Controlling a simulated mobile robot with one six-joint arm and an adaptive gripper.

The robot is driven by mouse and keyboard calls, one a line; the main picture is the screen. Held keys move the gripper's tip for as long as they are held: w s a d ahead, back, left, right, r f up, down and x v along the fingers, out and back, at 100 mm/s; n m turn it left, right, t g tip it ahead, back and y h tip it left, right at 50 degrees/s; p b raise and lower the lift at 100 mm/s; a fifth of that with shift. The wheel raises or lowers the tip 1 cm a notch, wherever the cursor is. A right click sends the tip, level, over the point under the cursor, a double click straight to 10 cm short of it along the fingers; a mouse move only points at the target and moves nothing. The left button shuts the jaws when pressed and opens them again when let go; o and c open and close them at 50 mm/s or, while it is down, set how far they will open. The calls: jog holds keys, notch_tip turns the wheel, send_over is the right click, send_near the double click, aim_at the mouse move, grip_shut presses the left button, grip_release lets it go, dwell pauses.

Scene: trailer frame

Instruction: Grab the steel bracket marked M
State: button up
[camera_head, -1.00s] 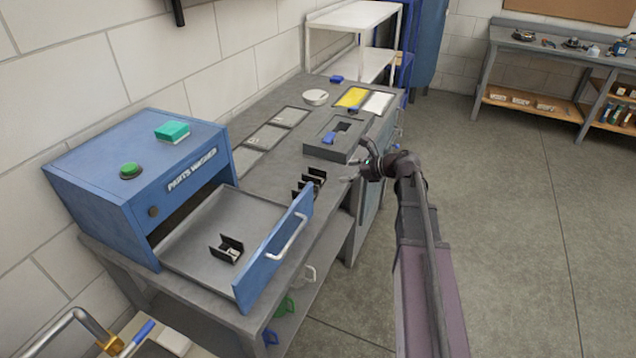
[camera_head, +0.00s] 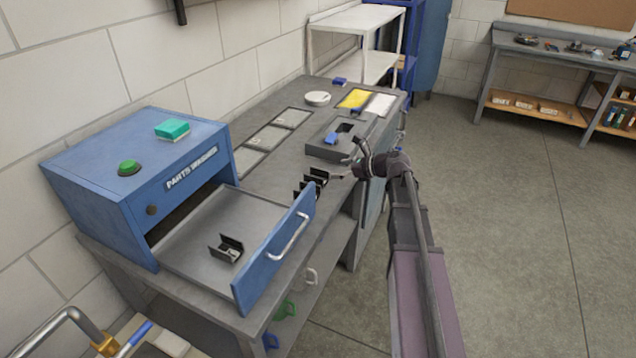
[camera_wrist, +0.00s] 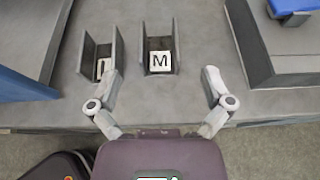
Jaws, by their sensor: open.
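The steel bracket marked M (camera_wrist: 159,42) is a dark U-shaped channel with a white label, upright on the grey bench. In the head view it appears to be the farther of two brackets (camera_head: 318,175) beside the drawer front. My gripper (camera_wrist: 160,82) is open and empty, its fingers spread to either side of the M bracket's near end, which lies a little beyond the fingertips. The left fingertip is close to or overlaps a second bracket (camera_wrist: 102,45), whose label is partly hidden. In the head view my gripper (camera_head: 347,160) is at the bench's right edge.
The blue parts washer (camera_head: 140,185) has its drawer (camera_head: 190,240) pulled out, with another bracket (camera_head: 230,248) inside. A grey block (camera_head: 325,148) with a recess and a blue piece stands right of the M bracket in the wrist view. Flat trays (camera_head: 268,138) lie behind.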

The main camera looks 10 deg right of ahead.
aim_at(314, 172)
jog(key=shift+b+x, duration=0.55)
jog(key=shift+x, duration=1.55)
jog(key=shift+b+x, duration=1.15)
jog(key=shift+x, duration=1.45)
jog(key=shift+s+f, duration=0.15)
jog(key=c, duration=1.3)
